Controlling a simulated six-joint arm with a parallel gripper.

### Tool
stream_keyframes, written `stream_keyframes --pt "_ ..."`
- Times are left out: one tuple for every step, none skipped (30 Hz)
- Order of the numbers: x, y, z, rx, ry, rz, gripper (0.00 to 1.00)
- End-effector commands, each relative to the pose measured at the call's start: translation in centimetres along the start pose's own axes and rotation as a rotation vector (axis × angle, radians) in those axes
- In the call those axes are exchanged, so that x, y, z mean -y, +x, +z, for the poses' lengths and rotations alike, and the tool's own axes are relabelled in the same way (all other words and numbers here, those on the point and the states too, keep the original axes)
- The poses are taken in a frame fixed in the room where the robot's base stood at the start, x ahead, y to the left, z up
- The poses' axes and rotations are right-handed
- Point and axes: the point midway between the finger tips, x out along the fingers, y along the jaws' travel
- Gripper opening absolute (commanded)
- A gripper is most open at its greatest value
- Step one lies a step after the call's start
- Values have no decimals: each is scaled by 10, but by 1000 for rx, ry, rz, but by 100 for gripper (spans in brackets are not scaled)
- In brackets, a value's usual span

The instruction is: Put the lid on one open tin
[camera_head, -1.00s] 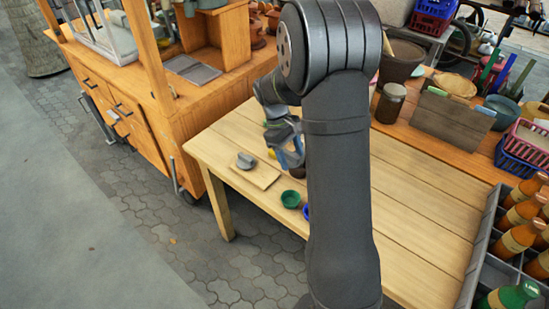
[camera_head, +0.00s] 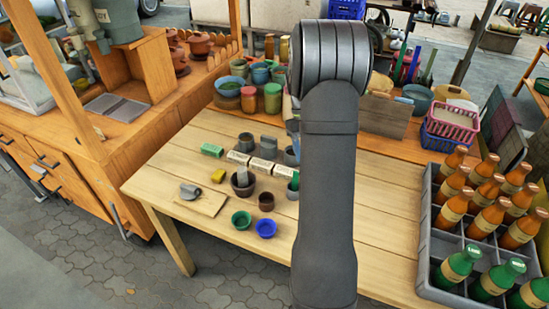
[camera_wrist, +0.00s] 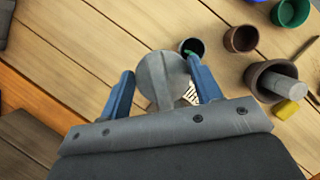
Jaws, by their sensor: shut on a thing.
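My gripper (camera_wrist: 160,88) shows in the wrist view with two blue fingers, shut on a round grey lid (camera_wrist: 156,72). The lid is held above the table, its handle between the fingers. Just beyond it stands a dark grey tin (camera_wrist: 190,45) with something green in it, partly hidden by a finger. The head view shows this tin (camera_head: 292,193) beside my arm, which hides the gripper and lid there. Other grey tins stand farther back, one at the left (camera_head: 245,143) and one (camera_head: 290,157) beside my arm. Their insides are too small to tell.
A brown mortar with a pestle (camera_head: 243,184), a small brown cup (camera_head: 266,202), a green bowl (camera_head: 241,220) and a blue bowl (camera_head: 266,229) stand nearby. Pale labelled blocks (camera_head: 262,166) lie behind. A bottle crate (camera_head: 425,272) is at the right.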

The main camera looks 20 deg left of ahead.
Motion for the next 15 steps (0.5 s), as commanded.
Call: stream_keyframes --pt "-21 2 7 0 57 -24 36" --pt "-31 2 11 0 85 -35 36" --pt "-43 3 16 0 121 -49 36" --pt "-51 4 19 0 144 -58 36" --pt "-59 5 22 1 165 -68 36" --pt "-69 6 27 1 191 -79 36" --pt "-76 7 30 0 208 -86 36" --pt "-84 8 33 0 225 -92 36" --pt "-92 9 37 0 241 -99 36" --pt "-99 10 40 0 252 -103 36" --pt "-106 11 43 0 259 -106 36" --pt "-115 13 46 2 263 -108 36" --pt "-122 14 48 2 258 -105 36" --pt "-128 15 49 2 240 -98 36" --pt "-132 16 49 2 207 -84 36"
